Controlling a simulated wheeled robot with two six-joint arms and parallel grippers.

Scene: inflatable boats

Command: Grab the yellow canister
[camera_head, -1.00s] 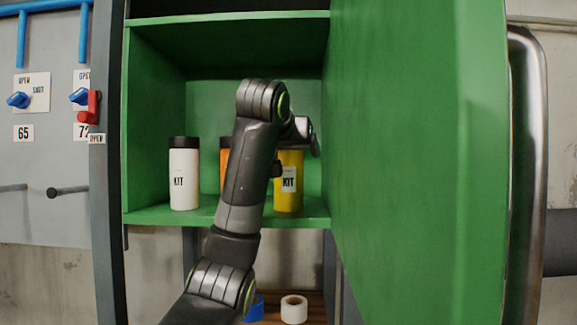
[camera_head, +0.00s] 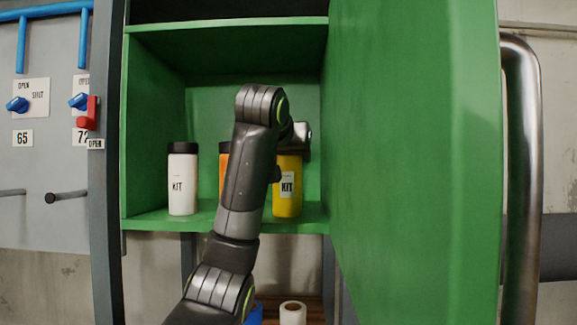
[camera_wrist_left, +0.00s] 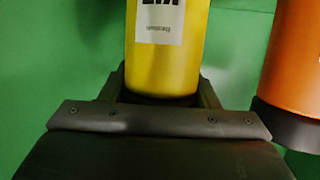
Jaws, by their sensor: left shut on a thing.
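The yellow canister (camera_head: 287,203) with a KIT label stands upright on the green cabinet's shelf, at the right of the row. My left gripper (camera_head: 298,140) is at its upper end and hides its top in the head view. In the left wrist view, which looks upside down, the yellow canister (camera_wrist_left: 165,65) sits between the fingers of my left gripper (camera_wrist_left: 160,92), which is shut on it. My right gripper is not in view.
An orange canister (camera_head: 224,172) stands close beside, partly behind my arm; a white canister (camera_head: 183,185) is farther left. The green door (camera_head: 415,150) stands open at the right. Below are white (camera_head: 292,314) and blue (camera_head: 256,314) rolls. Valve panel (camera_head: 40,120) at left.

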